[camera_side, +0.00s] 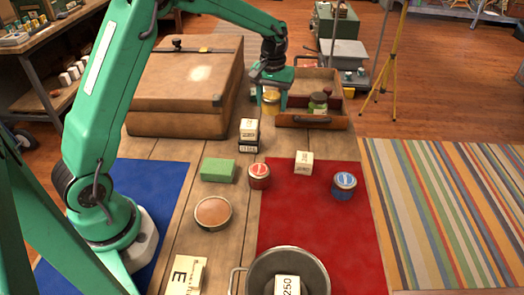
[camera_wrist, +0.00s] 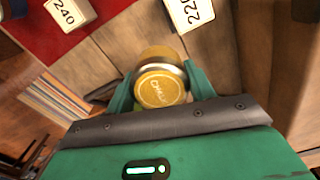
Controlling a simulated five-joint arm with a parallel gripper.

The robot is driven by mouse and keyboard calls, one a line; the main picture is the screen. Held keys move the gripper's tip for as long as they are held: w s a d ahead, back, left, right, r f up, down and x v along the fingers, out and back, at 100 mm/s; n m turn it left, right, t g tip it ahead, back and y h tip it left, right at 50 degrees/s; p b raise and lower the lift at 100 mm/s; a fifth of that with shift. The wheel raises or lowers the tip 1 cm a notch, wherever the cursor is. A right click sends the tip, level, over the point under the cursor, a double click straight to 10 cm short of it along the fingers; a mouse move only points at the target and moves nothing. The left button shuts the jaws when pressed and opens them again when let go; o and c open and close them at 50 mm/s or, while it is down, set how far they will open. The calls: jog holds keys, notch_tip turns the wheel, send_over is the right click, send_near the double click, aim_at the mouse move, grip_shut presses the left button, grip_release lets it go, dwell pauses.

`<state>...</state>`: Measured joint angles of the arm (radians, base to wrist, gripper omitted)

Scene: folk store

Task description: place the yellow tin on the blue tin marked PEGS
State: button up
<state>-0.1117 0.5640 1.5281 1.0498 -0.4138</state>
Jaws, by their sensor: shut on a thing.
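My gripper (camera_side: 271,106) is shut on the yellow tin (camera_side: 271,97) and holds it above the far part of the table, at the near left corner of the wooden tray.
A white block marked 240 (camera_wrist: 66,12) stands between my gripper and the blue tin. Another white block (camera_side: 249,128) stands on a dark box. The wooden tray (camera_side: 312,122) holds jars. A green block (camera_side: 218,170), a round tin (camera_side: 213,212) and a pot (camera_side: 318,270) stand nearer.

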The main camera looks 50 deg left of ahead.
jog(key=s+d+r, duration=0.1)
jog(key=s+d, duration=0.2)
jog(key=d, duration=0.8)
jog(key=s+d+r, duration=0.2)
jog(key=s+d, duration=0.1)
jog(key=d, duration=0.9)
jog(key=s+d+r+n, duration=0.1)
jog(key=s+d+r, duration=0.1)
jog(key=d, duration=1)
jog(key=shift+s+r, duration=0.25)
jog(key=shift+s, duration=0.55)
send_over(346, 178)
notch_tip(346, 178, down, 7)
jog(key=shift+s, duration=0.1)
jog(key=shift+f, duration=2.05)
